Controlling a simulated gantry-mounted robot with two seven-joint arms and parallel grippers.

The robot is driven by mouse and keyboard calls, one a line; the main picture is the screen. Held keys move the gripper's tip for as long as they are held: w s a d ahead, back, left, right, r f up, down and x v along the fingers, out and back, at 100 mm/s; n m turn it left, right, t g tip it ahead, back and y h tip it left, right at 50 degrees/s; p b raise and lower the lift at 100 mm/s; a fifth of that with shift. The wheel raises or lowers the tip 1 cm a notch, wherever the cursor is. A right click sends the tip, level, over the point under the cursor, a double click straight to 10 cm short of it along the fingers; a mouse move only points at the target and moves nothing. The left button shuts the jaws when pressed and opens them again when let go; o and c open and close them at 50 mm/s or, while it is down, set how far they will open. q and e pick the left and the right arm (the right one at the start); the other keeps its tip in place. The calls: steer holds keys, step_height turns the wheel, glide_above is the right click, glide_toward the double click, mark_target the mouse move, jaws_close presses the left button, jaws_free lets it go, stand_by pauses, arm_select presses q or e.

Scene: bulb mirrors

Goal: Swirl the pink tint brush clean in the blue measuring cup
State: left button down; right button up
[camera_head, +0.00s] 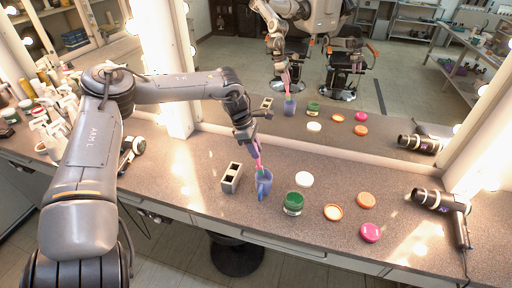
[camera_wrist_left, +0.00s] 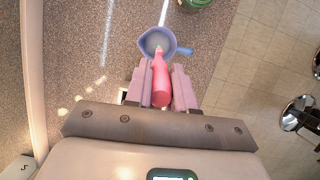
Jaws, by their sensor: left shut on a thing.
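My left gripper (camera_head: 256,157) is shut on the pink tint brush (camera_head: 259,167) and holds it upright over the blue measuring cup (camera_head: 264,186) on the speckled counter. The brush's lower end reaches the cup's mouth and its tip is hidden in the head view. In the left wrist view, the pink brush (camera_wrist_left: 161,82) lies between the two fingers of my gripper (camera_wrist_left: 164,86). Its far end overlaps the opening of the blue cup (camera_wrist_left: 147,45), whose handle points right. How deep the tip sits I cannot tell. My right gripper is not in view.
A grey holder with square openings (camera_head: 232,177) stands just left of the cup. To the right are a green jar (camera_head: 293,204), a white lid (camera_head: 304,179), orange (camera_head: 366,200) and pink (camera_head: 370,232) pieces, and a hair dryer (camera_head: 443,203). A mirror (camera_head: 340,145) stands behind.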

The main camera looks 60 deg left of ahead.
mark_target(259, 166)
arm_select(q)
steer(key=shift+s+a+b+x, duration=0.15)
steer(key=shift+b+x, duration=1.15)
steer(key=shift+x, duration=0.3)
steer(key=shift+s+a+b+x, duration=0.1)
steer(key=shift+s+b+x, duration=0.05)
steer(key=shift+b+x, duration=1.3)
steer(key=shift+f, duration=0.2)
